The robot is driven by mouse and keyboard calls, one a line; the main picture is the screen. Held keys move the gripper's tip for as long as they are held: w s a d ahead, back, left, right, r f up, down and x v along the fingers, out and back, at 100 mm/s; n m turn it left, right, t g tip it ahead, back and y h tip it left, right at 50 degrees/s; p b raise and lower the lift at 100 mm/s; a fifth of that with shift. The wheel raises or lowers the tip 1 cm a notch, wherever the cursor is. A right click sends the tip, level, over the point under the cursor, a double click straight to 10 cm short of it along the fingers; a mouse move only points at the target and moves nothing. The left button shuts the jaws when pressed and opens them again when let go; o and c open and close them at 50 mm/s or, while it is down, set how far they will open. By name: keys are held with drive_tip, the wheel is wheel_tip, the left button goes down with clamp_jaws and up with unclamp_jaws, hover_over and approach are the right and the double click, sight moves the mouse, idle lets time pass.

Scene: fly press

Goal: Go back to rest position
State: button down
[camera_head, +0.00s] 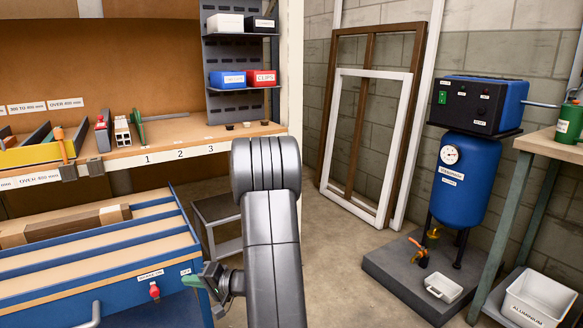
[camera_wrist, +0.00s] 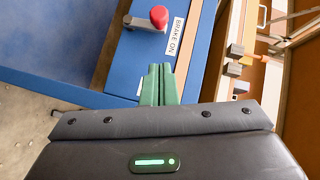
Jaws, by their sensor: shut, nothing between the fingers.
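My gripper (camera_wrist: 158,72) has green fingers that lie together in the wrist view, with nothing between them. In the head view my gripper (camera_head: 193,281) is low, left of my grey arm, beside the right end of the blue bench (camera_head: 125,262). A red knob (camera_head: 155,291) sits on the bench's blue side. In the wrist view the red knob (camera_wrist: 158,17) is just beyond the fingertips and apart from them, beside a "BRAKE ON" label (camera_wrist: 175,36). My arm hides part of the floor and shelving behind it.
A wooden workbench (camera_head: 190,128) with numbered places stands behind. Window frames (camera_head: 365,140) lean on the wall. A blue tank (camera_head: 463,180) stands on a grey plinth at right, near a white aluminium bin (camera_head: 540,297). The floor between my arm and the plinth is clear.

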drive_tip(key=a+f+m+t+y+p, duration=0.1)
drive_tip(key=a+f+m+y+p, duration=0.1)
drive_tip(key=a+f+m+y, duration=0.1)
drive_tip(key=shift+w+a+f+m+y, duration=0.25)
drive_tip(key=shift+f+m+y, duration=0.7)
drive_tip(key=shift+f, duration=0.5)
drive_tip(key=shift+r, duration=0.1)
